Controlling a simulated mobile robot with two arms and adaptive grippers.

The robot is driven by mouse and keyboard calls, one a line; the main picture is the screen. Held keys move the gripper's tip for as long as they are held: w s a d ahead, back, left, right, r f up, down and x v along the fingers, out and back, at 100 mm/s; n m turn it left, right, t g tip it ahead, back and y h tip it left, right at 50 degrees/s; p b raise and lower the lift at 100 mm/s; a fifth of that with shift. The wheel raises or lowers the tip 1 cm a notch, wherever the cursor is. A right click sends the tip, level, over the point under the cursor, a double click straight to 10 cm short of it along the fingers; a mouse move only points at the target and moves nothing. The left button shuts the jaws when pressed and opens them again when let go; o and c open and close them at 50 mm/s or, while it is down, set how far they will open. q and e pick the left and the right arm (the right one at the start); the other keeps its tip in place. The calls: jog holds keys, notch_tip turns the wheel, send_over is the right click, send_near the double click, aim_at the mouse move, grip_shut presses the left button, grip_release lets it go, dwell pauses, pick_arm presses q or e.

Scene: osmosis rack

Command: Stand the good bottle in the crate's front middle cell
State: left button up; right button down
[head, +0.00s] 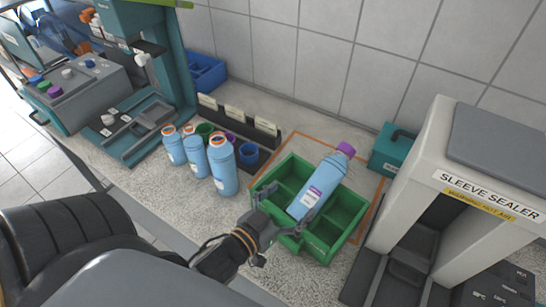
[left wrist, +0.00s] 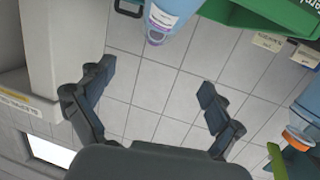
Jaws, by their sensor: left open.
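The green crate (head: 345,232) stands on the counter, and its near edge also shows in the left wrist view (left wrist: 275,14). A blue bottle with a purple cap (head: 318,186) and a white-and-purple label is in the crate, appearing to lean to the right; its base is hidden, so its exact cell is unclear. My right gripper is not in view.
The sleeve sealer (head: 450,160) stands close on the right, with a teal box (head: 392,150) behind.

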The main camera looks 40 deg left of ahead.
pick_arm(q)
jog(key=s+a+r+b, duration=0.1)
jog(key=s+b, duration=0.2)
jog(key=s, duration=0.7)
jog(key=shift+s+a+r, duration=0.15)
jog(key=shift+s+r, duration=0.2)
